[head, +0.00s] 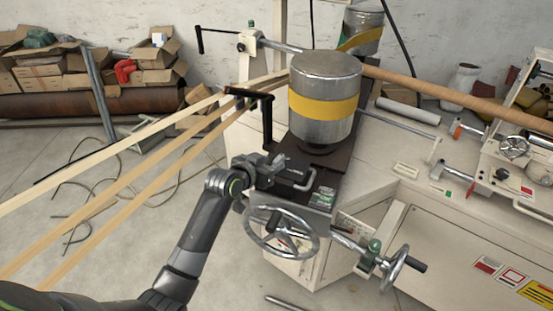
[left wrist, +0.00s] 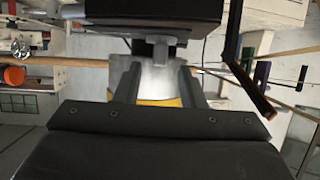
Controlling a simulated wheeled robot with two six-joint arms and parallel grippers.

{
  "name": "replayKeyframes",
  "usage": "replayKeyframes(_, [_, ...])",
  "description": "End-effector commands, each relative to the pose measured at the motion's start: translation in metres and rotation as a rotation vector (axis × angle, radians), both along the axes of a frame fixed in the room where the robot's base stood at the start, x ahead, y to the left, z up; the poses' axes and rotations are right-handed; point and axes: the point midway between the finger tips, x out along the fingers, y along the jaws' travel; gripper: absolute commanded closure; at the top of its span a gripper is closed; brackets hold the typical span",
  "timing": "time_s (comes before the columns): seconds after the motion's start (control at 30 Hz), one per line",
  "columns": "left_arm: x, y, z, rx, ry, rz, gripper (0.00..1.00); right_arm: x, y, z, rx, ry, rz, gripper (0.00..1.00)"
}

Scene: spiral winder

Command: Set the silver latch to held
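A silver bent handle (head: 298,181), which looks like the latch, sits at the front of the black plate (head: 325,165) below the big metal drum (head: 325,125). My left gripper (head: 276,168) is just left of this handle, at the plate's near edge. In the left wrist view its two fingers (left wrist: 157,88) stand apart with clear space between them. A small grey piece (left wrist: 161,50) shows beyond the fingertips; I cannot tell if it is the latch. Whether the gripper touches the handle is not clear. My right gripper is not in view.
A black crank lever (head: 258,105) stands just behind the left gripper. A spoked handwheel (head: 282,232) is below it, and another handwheel (head: 395,268) is to the right. Long wooden strips (head: 130,180) cross the left side. Open floor lies at the lower left.

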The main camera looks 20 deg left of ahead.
Motion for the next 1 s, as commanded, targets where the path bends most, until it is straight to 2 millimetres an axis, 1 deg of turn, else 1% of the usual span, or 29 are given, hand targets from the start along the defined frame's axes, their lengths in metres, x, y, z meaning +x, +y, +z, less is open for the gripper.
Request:
replayKeyframes(0.03, [0.007,-0.002,-0.002,-0.001,0.001,-0.001,0.64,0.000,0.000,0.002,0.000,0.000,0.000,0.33])
replayKeyframes(0.1, [0.015,-0.005,-0.005,-0.001,0.000,-0.001,0.64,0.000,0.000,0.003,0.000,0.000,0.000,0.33])
replayKeyframes(0.3, [0.031,-0.009,-0.013,-0.002,0.000,-0.001,0.64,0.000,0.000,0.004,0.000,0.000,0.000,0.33])
replayKeyframes(0.5, [0.037,-0.010,-0.016,-0.001,0.000,-0.001,0.64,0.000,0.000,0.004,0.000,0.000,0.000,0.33])
replayKeyframes(0.77, [0.037,-0.010,-0.016,-0.001,0.000,-0.001,0.64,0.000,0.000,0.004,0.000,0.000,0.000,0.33])
replayKeyframes(1.0, [0.037,-0.010,-0.016,-0.001,0.000,-0.001,0.95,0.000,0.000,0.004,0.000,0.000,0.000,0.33])
